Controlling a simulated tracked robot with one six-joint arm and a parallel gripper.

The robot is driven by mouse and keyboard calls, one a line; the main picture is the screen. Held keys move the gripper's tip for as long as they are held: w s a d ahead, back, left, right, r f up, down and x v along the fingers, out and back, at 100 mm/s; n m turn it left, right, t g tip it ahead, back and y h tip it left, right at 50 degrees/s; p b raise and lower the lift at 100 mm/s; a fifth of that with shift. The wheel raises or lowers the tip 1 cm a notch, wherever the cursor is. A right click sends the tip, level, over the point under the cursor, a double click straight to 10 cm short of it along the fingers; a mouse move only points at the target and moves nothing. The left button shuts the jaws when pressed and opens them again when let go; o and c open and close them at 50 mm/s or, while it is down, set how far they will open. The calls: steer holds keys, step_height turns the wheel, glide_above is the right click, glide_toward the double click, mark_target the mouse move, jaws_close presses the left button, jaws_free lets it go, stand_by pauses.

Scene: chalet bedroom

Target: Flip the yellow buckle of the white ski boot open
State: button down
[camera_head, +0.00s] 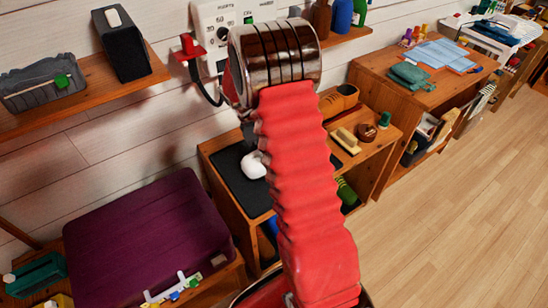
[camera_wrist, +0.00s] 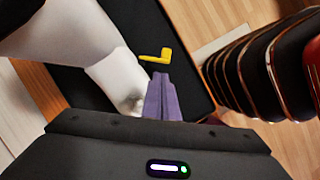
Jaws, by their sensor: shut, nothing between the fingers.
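The white ski boot (camera_wrist: 95,50) fills the left of the wrist view. In the head view only a small white part of the boot (camera_head: 253,165) shows, the rest hidden behind my red arm. The yellow buckle (camera_wrist: 158,56) is a small bent lever to the right of the boot's shaft. My gripper (camera_wrist: 160,78) has purple fingers, pressed together and empty. Their tips are just below the buckle in the picture; I cannot tell if they touch it. In the head view my gripper and the buckle are hidden.
The boot stands on a black mat (camera_head: 238,180) on a wooden bench (camera_head: 215,150). To its right are a brown shoe (camera_head: 340,100) and a yellow brush (camera_head: 345,141). A purple case (camera_head: 145,240) lies at left. A control box (camera_head: 215,25) is on the wall behind. Open floor lies right.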

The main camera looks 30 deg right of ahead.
steer(key=v, duration=0.3)
steer(key=shift+w+a+r, duration=0.1)
steer(key=shift+r, duration=0.2)
stand_by(0.4)
